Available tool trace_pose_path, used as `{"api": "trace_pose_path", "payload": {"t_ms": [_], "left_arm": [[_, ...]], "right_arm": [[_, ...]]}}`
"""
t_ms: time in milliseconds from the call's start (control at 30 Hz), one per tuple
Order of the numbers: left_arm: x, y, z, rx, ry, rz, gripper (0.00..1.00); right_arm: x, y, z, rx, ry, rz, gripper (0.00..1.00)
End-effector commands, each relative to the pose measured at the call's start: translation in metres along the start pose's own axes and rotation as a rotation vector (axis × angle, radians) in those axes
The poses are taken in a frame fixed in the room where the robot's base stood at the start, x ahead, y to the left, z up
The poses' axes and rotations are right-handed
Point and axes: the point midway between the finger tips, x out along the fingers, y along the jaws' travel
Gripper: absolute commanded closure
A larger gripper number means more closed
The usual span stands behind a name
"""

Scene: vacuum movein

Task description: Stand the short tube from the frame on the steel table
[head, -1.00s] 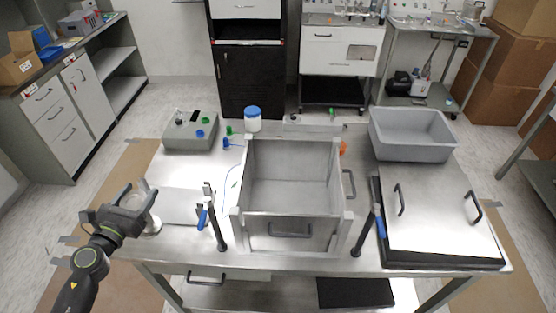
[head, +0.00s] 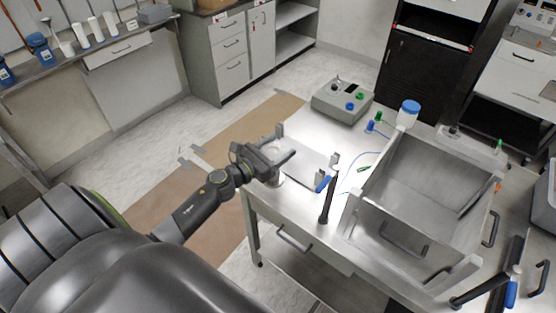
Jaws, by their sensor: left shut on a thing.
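My left gripper (head: 284,147) is at the left edge of the steel table (head: 300,200). Its fingers are shut on a small clear thing, which looks like the short tube (head: 277,176). The tube is upright, with a rounded foot low at the tabletop; I cannot tell whether it touches the table. The gripper hides much of the tube. I cannot pick out for certain which part here is the frame. My right gripper is not in view.
A flat plate (head: 312,162) lies beside the gripper. A black post with a blue handle (head: 327,200) stands near the front edge, left of an open metal chamber (head: 400,205). A grey control box (head: 342,101) and a blue-lidded jar (head: 408,113) stand behind.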

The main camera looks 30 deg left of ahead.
Motion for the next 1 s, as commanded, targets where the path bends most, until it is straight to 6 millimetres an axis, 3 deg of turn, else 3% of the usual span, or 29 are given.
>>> {"api": "trace_pose_path", "payload": {"t_ms": [233, 733, 767, 900, 1000], "left_arm": [[0.001, 0.0, -0.03, -0.001, -0.003, -0.001, 1.0], [0.001, 0.0, -0.037, 0.001, -0.005, -0.002, 1.0], [0.0, 0.0, -0.039, 0.0, -0.001, 0.001, 0.36], [0.0, 0.0, -0.038, 0.0, 0.0, 0.001, 0.18], [0.0, 0.0, -0.038, 0.0, 0.0, 0.001, 0.16]], "right_arm": [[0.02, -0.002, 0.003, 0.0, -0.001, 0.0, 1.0], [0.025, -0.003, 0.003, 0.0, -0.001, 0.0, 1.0], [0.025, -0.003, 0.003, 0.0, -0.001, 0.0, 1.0], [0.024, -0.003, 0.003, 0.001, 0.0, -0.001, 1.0], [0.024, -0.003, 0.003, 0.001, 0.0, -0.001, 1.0]]}}
